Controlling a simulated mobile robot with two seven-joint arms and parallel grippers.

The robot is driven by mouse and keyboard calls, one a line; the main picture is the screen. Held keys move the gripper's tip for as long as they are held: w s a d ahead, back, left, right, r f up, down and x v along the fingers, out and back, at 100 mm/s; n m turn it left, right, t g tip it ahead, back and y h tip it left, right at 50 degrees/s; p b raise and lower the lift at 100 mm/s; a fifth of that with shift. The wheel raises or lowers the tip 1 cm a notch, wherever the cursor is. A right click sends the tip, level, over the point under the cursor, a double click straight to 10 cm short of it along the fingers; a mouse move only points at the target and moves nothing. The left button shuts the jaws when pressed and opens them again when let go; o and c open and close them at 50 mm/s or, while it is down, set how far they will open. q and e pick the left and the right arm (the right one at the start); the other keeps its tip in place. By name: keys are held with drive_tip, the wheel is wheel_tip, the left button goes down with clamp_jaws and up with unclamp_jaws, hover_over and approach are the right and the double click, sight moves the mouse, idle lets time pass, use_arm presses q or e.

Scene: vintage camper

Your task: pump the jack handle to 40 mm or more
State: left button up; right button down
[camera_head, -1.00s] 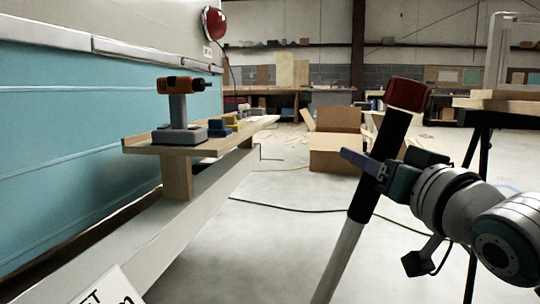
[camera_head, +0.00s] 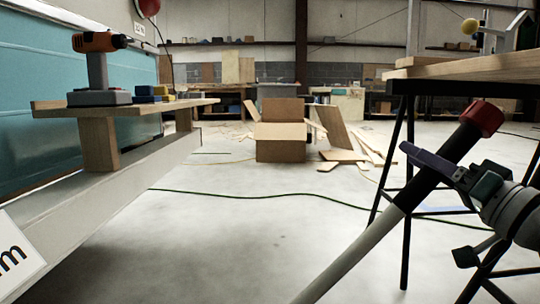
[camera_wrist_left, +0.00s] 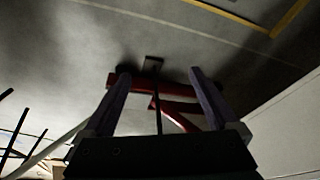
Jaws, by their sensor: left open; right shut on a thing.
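The jack handle (camera_head: 377,229) has a pale shaft, a black grip and a red end cap. It leans up to the right in the head view, and its lower end runs out of the picture. My right gripper (camera_head: 430,160) is shut on the black grip just below the red cap. In the left wrist view my left gripper (camera_wrist_left: 158,76) is open, with its two fingers apart. Red bars (camera_wrist_left: 180,118), probably part of the jack, and a thin dark rod (camera_wrist_left: 156,100) show between and beyond its fingers. I cannot tell whether they touch. The left gripper is outside the head view.
A wooden shelf (camera_head: 150,109) on the left carries a drill (camera_head: 97,65) and small blue and yellow things. A white card (camera_head: 18,258) stands at lower left. A wooden-topped table (camera_head: 480,68) on black legs stands right. Cardboard boxes (camera_head: 281,143) lie behind open floor.

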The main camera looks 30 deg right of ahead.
drive_tip(key=shift+s+d+f, duration=0.1)
drive_tip(key=shift+d+f, duration=0.1)
drive_tip(key=shift+f, duration=0.45)
drive_tip(key=c, duration=0.8)
unclamp_jaws()
drive_tip(key=o, duration=0.4)
drive_tip(key=shift+d+r, duration=0.15)
drive_tip(key=shift+c, duration=0.2)
drive_tip(key=shift+s, duration=0.15)
drive_tip(key=p+v, duration=0.4)
drive_tip(key=v, duration=0.6)
drive_tip(key=shift+r+p, duration=0.15)
drive_tip(key=shift+p, duration=0.15)
